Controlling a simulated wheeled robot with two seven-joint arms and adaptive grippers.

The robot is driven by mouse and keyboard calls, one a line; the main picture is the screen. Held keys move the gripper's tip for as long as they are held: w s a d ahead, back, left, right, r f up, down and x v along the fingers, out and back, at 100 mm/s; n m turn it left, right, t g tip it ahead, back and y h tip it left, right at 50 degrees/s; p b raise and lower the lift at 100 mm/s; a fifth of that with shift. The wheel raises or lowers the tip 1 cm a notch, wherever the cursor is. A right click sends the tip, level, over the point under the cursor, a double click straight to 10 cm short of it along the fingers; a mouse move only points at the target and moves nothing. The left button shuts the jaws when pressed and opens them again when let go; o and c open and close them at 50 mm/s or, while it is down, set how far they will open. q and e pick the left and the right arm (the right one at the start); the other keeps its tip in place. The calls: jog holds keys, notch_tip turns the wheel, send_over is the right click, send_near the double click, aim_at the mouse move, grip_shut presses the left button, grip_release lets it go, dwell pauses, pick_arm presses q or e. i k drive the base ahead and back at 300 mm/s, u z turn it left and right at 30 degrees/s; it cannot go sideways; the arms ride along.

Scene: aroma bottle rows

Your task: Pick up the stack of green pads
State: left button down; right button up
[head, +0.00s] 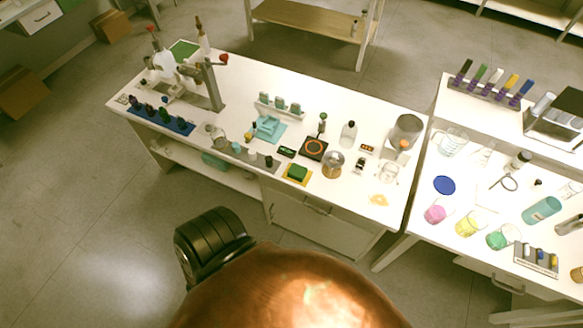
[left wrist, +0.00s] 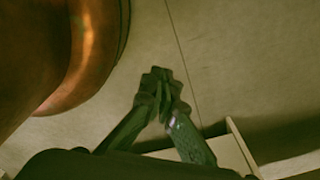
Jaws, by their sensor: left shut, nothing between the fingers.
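The stack of green pads (head: 297,172) sits on a yellow mat (head: 288,181) near the front edge of the left white table (head: 330,196). My left gripper (left wrist: 161,80) shows only in the left wrist view, with its fingertips together and nothing between them. It is over bare floor beside my copper body, away from the pads. Neither gripper shows in the head view. My right gripper is not in view.
A metal pot (head: 333,164) stands right of the pads, and a dark square plate with an orange ring (head: 314,148) lies behind them. A blue rack (head: 160,121) stands at the left. A second table with coloured beakers (head: 468,224) stands at the right.

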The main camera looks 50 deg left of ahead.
aim_at(297, 172)
jog(key=u, duration=1.7)
